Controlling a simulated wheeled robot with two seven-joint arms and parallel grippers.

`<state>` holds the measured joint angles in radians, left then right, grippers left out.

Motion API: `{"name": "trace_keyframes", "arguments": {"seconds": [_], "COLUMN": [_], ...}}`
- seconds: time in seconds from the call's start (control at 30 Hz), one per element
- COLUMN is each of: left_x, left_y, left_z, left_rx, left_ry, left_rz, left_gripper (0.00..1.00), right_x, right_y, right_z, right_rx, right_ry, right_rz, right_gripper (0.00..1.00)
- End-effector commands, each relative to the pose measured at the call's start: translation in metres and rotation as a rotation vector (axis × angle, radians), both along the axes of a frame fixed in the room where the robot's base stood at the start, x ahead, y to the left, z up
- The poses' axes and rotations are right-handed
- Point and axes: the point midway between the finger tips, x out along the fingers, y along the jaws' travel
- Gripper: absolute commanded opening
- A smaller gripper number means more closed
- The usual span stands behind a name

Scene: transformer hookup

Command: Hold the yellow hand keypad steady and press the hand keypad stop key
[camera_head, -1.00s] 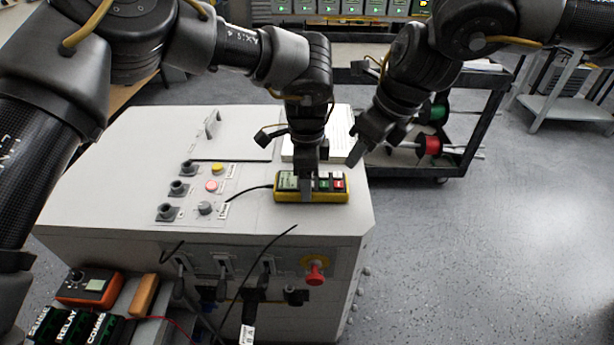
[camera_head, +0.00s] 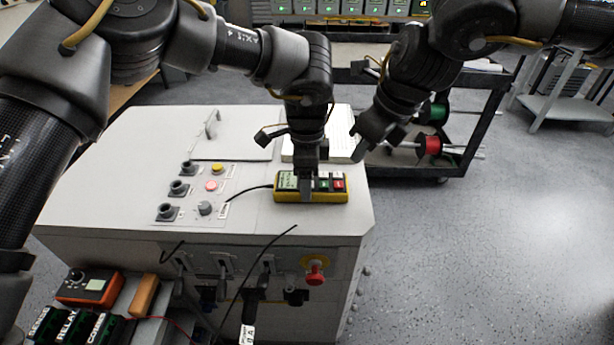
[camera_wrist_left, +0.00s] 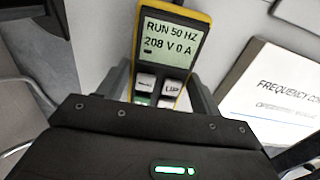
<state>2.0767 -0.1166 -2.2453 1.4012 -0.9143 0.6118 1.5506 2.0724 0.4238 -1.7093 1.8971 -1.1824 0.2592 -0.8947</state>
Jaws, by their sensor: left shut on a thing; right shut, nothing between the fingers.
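The yellow hand keypad (camera_head: 325,197) lies flat on the grey cabinet top. My left gripper (camera_head: 306,188) comes down over it from above and is shut across its body, between the display and the coloured keys. The red key (camera_head: 338,184) and a green key (camera_head: 323,185) show to the right of the fingers. In the left wrist view the keypad's display (camera_wrist_left: 170,42) reads "RUN 50 HZ 208 V 0 A"; the lower keys are hidden by the gripper body. My right gripper (camera_head: 356,154) is shut and empty, above and to the right of the keypad, apart from it.
The grey cabinet (camera_head: 110,190) carries a row of knobs and buttons left of the keypad, and a white booklet (camera_head: 340,145) behind it. A black cable runs left from the keypad. A red knob (camera_head: 315,272) sticks out in front. A dark cart stands behind right.

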Motion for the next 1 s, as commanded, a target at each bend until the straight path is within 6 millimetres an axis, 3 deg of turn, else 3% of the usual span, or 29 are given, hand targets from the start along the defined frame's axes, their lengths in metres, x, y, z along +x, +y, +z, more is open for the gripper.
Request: {"name": "trace_keyframes", "arguments": {"seconds": [0.9,1.0], "left_x": [0.0003,0.0003], "left_y": [-0.0002,-0.0002], "left_z": [0.0006,0.0005], "left_rx": [-0.001,-0.001], "left_ry": [-0.001,-0.001], "left_rz": [0.000,0.000], "left_gripper": [0.30,0.30], "right_x": [-0.0001,-0.0012], "right_y": [0.0001,-0.0004], "right_z": [-0.0001,-0.0074], "right_rx": [0.000,0.000], "right_ry": [0.000,0.016], "right_rz": [0.000,0.000], "right_gripper": [0.00,0.00]}}
